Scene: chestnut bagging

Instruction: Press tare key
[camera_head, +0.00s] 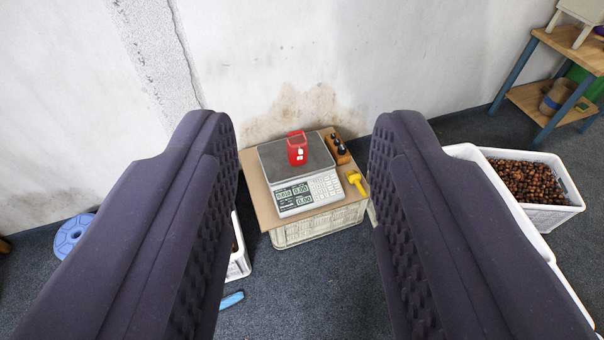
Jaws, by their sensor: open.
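A white scale (309,195) with a keypad (324,187) and green displays (292,194) stands on a board-topped crate, ahead between my gripper's fingers. The single tare key is too small to pick out. A red container (297,150) with a handle and a white tag sits on the grey weighing plate (272,155). My gripper (302,148) is open, with nothing between its two dark padded fingers. It is apart from the scale, which lies farther off and lower down.
A small wooden block with dark weights (338,148) and a yellow tool (356,182) lie right of the scale. A white crate of chestnuts (530,182) stands at the right, near a wooden shelf (540,92). The wall is close behind the scale.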

